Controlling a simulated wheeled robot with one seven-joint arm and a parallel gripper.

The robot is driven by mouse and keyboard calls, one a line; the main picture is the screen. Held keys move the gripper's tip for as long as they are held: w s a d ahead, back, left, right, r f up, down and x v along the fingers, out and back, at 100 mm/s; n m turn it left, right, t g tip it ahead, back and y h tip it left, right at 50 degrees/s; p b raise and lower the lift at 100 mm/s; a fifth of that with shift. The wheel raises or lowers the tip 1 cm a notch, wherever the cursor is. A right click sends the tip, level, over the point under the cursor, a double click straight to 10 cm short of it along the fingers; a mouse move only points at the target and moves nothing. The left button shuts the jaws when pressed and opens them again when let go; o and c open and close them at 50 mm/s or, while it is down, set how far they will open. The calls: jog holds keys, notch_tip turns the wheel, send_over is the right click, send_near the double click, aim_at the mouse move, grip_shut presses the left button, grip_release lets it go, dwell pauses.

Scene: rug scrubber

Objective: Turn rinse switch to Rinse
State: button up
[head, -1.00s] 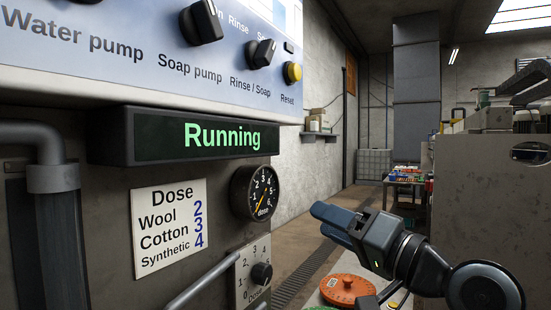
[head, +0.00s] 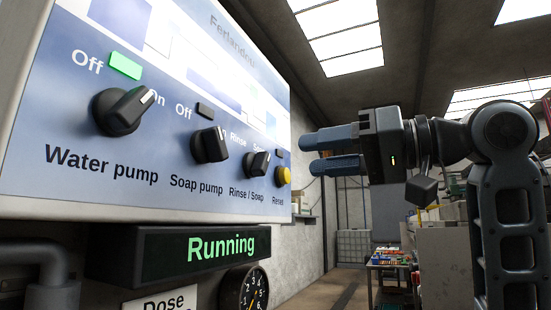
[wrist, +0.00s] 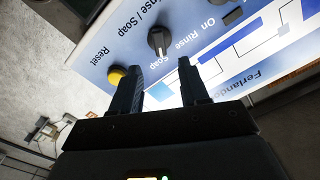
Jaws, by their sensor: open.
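The Rinse / Soap switch (head: 256,163) is a small black knob with a white mark on the blue panel (head: 60,165). Its mark points up and right, toward the Soap label. In the wrist view the knob (wrist: 158,42) lies just beyond my fingertips, roughly in line with the gap between them, with its mark toward Soap. My gripper (head: 308,154) is open and empty. It is to the right of the switch in the head view, fingers pointing toward the panel, apart from the knob. The wrist view also shows both fingers of my gripper (wrist: 160,66).
The yellow Reset button (head: 284,177) is close beside the switch, and the soap pump knob (head: 210,145) is on its other side. The water pump knob (head: 122,110) has a lit green lamp (head: 125,66). A display (head: 190,250) reads Running.

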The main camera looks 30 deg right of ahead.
aim_at(268, 162)
jog(key=p+x, duration=0.1)
jog(key=x, duration=0.6)
jog(key=shift+w+a, duration=0.1)
jog(key=shift+w, duration=0.05)
jog(key=shift+c, duration=0.3)
grip_shut()
